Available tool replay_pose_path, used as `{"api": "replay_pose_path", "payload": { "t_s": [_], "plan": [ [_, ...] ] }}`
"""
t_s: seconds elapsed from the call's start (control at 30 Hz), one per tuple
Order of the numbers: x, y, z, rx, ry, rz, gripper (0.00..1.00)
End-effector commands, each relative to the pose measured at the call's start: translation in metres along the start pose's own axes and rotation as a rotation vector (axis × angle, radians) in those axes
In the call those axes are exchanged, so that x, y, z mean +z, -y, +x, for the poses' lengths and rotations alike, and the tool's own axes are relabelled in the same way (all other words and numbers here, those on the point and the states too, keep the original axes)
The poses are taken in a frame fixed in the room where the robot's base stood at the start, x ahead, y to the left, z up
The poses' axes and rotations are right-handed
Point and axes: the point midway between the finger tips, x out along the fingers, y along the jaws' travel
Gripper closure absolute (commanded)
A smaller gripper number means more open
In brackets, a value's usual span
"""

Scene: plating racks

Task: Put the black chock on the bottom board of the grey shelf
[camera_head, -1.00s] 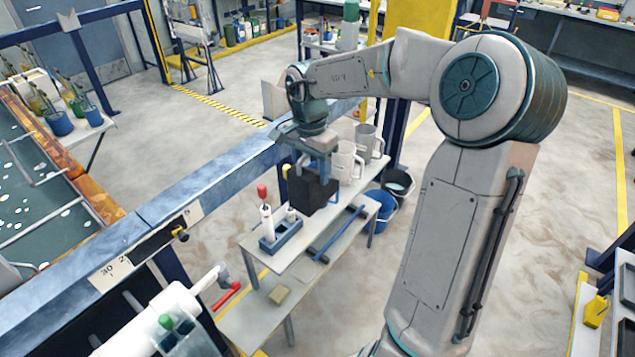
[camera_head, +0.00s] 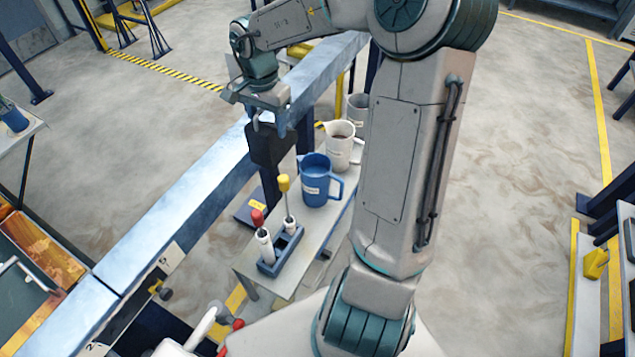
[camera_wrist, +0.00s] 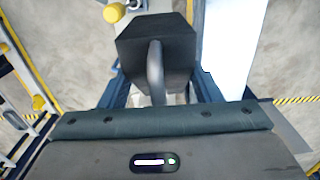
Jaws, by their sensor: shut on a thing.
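The black chock (camera_head: 268,150) hangs in my gripper (camera_head: 273,127), in the air beside the blue beam and left of the grey shelf's far end. In the wrist view the chock (camera_wrist: 135,48) sits between the two blue fingers, with its grey bar handle (camera_wrist: 155,75) toward the camera. My gripper (camera_wrist: 157,95) is shut on it. The grey shelf's top board (camera_head: 322,228) shows in the head view. Its bottom board is mostly hidden under the top board and behind my arm.
The top board carries a blue jug (camera_head: 315,180), a white jug (camera_head: 340,146), another pale jug (camera_head: 357,108) and a blue holder (camera_head: 280,252) with red- and yellow-topped tools. The long blue beam (camera_head: 185,205) runs along the shelf's left side. Open floor (camera_head: 500,190) lies to the right.

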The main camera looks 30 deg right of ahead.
Motion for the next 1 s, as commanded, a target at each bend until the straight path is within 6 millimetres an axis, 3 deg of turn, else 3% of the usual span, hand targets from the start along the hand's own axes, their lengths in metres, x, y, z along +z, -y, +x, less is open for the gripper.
{"api": "replay_pose_path", "payload": {
  "t_s": [0.27,1.0],
  "plan": [
    [0.000,-0.001,0.034,0.001,0.002,0.000,1.00],
    [0.000,-0.001,0.220,0.002,0.001,0.000,1.00]
  ]
}}
